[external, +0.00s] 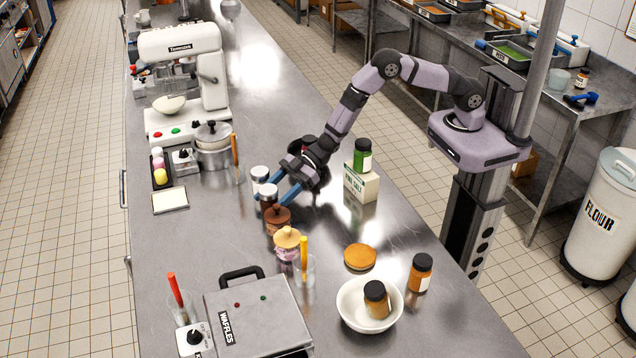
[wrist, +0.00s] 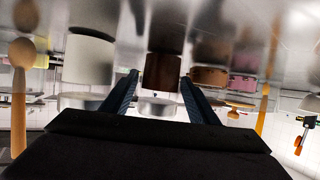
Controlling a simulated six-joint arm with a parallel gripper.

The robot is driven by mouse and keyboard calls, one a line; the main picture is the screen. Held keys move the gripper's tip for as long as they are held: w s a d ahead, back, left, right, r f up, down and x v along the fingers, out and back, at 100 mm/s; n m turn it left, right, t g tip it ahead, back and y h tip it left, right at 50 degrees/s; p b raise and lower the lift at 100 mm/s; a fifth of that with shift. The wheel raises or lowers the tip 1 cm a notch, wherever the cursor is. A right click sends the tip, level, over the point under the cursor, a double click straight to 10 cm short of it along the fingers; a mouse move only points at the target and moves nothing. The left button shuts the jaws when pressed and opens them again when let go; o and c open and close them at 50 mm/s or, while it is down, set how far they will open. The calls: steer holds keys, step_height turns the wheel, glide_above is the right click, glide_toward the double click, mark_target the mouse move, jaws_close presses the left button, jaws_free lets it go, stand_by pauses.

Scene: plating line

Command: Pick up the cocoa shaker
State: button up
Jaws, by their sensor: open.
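The cocoa shaker, a dark brown jar with a silver lid (external: 268,192), stands upright on the steel counter. In the wrist view, which looks upside down, its brown body (wrist: 162,72) shows between the two blue fingertips. My gripper (external: 277,191) is open and low over the counter, its fingers pointing at the shaker from the right. In the wrist view the fingertips (wrist: 160,80) lie to either side of the jar. I see no grip on it, and how deep it sits between the fingers is hard to tell.
A pale shaker (external: 260,177) stands close on one side of the cocoa shaker, a brown lidded pot (external: 278,220) close on the other. A honey-hatted jar (external: 286,242) stands nearer the camera. A box with a green jar (external: 360,183) is right of my gripper.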

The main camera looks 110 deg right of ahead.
steer(key=shift+w+a+f, duration=0.2)
steer(key=shift+w, duration=0.3)
steer(key=c, duration=0.9)
steer(key=shift+r, duration=0.25)
steer(key=shift+r+b, duration=1.25)
steer(key=shift+r, duration=3.5)
